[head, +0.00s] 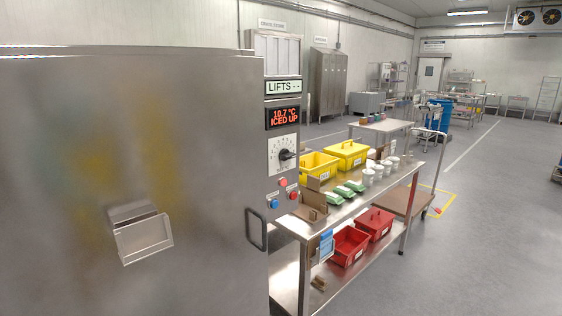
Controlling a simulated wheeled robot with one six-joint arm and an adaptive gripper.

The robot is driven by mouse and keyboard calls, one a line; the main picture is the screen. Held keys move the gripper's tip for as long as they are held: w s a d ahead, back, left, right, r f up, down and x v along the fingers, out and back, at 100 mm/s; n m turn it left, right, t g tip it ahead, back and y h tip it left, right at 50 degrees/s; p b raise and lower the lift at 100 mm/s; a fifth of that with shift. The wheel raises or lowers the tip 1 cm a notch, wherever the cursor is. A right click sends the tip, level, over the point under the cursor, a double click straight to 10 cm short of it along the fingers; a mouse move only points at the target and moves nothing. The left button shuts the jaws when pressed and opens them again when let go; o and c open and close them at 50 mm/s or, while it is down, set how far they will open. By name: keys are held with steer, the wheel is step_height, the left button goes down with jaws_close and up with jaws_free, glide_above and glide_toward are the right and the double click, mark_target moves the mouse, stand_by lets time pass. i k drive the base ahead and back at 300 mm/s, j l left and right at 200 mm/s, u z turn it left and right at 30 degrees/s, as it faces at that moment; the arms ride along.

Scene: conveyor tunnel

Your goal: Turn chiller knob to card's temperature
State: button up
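The chiller (60,180) is a large stainless steel cabinet filling the left of the view. On its narrow right face is a dark knob (285,155) on a white dial plate with marks around it. The knob's pointer seems to face right; the numbers are too small to read. Above it a display (283,117) shows "10.7 °C" and "ICED UP" in red. A label above reads "LIFTS --". No card with a readable temperature shows; a small blue and white item (326,245) hangs at the table's near edge. My gripper is not in view.
Red and blue buttons sit below the knob, near a door handle (256,230). A steel table (345,208) right of the chiller holds yellow bins (346,155), green packs and white cups, with red bins (374,224) on its lower shelf.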

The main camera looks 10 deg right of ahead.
mark_target(285, 155)
steer(key=i+l+u, duration=0.1)
steer(key=l, duration=0.3)
steer(key=i+l, duration=0.2)
steer(key=l, duration=0.2)
steer(key=i+l+u, duration=0.15)
steer(key=l, duration=0.25)
steer(key=i+l+u, duration=0.1)
steer(key=l, duration=0.35)
steer(key=i+l, duration=0.15)
steer(key=l, duration=0.3)
steer(key=i+l+u, duration=0.15)
steer(key=l, duration=0.25)
